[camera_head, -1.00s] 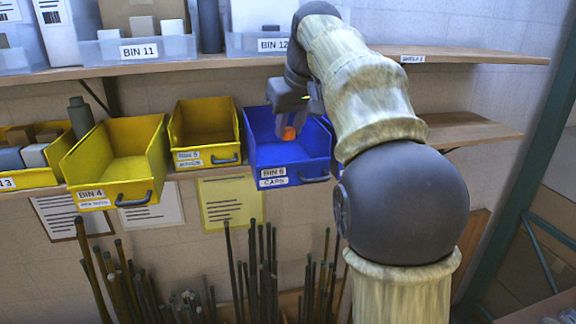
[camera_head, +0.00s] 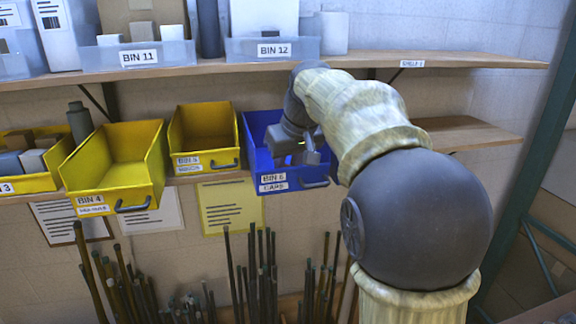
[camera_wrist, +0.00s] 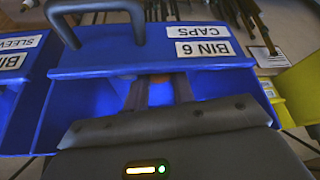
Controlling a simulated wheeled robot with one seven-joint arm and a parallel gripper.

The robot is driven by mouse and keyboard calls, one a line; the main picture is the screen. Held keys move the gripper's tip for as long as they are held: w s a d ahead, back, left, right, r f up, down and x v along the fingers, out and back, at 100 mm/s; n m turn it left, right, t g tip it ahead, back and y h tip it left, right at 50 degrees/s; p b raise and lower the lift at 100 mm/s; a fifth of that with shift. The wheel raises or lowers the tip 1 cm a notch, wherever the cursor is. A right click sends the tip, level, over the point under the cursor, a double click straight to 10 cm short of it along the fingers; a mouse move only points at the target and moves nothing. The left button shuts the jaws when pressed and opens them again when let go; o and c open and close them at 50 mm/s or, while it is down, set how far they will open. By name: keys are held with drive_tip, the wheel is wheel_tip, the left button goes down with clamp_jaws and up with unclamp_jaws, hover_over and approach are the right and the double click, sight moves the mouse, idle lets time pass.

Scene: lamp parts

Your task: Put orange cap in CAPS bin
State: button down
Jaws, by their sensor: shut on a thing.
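The blue CAPS bin, labelled BIN 6 (camera_head: 287,183), sits on the lower shelf. It also fills much of the wrist view (camera_wrist: 110,62). My gripper (camera_head: 310,160) is down inside it, pointing toward its floor. In the head view the cap is hidden behind my gripper and the bin's front. I cannot tell whether the cap touches the bin floor.
Yellow bins, among them BIN 4 (camera_head: 118,170) and a smaller one (camera_head: 204,138), stand to the left of the CAPS bin. The upper shelf with BIN 12 (camera_head: 272,50) lies above my arm. Another blue bin (camera_wrist: 18,80) adjoins it in the wrist view. Dark rods stand below.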

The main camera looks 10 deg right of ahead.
drive_tip(key=shift+f, duration=0.45)
drive_tip(key=shift+f, duration=0.1)
drive_tip(key=c, duration=1.5)
unclamp_jaws()
drive_tip(key=shift+o, duration=0.2)
drive_tip(key=b+v, duration=0.1)
drive_tip(key=v, duration=1.1)
drive_tip(key=shift+s, duration=0.1)
